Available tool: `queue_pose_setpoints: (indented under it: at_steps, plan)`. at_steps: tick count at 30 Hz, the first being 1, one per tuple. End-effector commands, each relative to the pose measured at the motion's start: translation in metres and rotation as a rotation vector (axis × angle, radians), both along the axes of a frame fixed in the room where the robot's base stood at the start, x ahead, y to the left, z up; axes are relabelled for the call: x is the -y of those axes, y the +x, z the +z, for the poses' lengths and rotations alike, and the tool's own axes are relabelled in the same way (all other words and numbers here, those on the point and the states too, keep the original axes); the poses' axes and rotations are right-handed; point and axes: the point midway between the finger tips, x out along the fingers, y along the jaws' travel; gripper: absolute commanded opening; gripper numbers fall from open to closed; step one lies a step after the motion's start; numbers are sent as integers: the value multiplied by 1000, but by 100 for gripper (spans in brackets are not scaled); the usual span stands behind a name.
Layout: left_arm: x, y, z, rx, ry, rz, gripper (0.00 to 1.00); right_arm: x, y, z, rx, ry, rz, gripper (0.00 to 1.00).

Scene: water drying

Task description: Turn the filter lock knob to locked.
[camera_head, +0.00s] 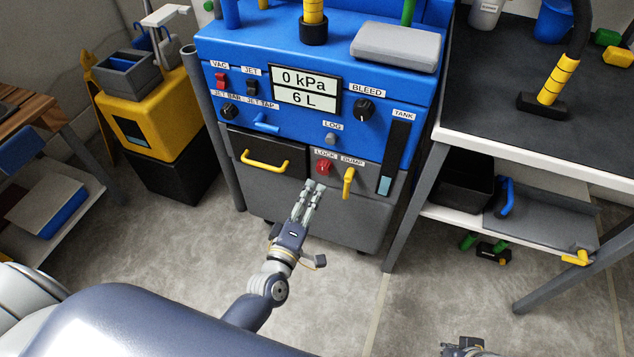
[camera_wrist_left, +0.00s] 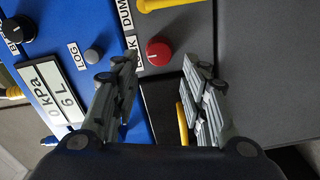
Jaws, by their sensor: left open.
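The filter lock knob (camera_head: 323,168) is a small red round knob under the LOCK label on the grey lower front of the blue machine. It also shows in the left wrist view (camera_wrist_left: 159,52), just beyond the fingertips and roughly centred between them. A small pale mark shows on its face, but I cannot tell which setting it points to. My left gripper (camera_head: 314,186) is open and empty, just below and in front of the knob, apart from it. Its spread fingers (camera_wrist_left: 160,68) show in the left wrist view. Part of my right gripper (camera_head: 464,347) shows at the bottom edge; its fingers are unclear.
A yellow DUMP handle (camera_head: 348,182) sits close to the right of the knob. A drawer with a yellow handle (camera_head: 265,162) is to the left. The blue panel (camera_head: 300,126) above carries switches, a display and a BLEED dial (camera_head: 364,110). A dark-topped table (camera_head: 500,100) stands right.

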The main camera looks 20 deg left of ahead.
Motion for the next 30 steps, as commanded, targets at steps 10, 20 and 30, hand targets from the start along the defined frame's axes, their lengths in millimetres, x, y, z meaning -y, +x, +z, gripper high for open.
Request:
queue_pose_setpoints:
  at_steps: [10, 20, 30]
  plan:
    - [-1, -37, 0, 0, 0, -1, 40, 0, 0, 0, 0, 0, -1, 0]
    - [-1, -39, 0, 1, -1, 0, 40, 0, 0, 0, -1, 0, -1, 0]
    - [2, -39, 0, -7, 14, -15, 40, 0, 0, 0, 0, 1, 0, 0]
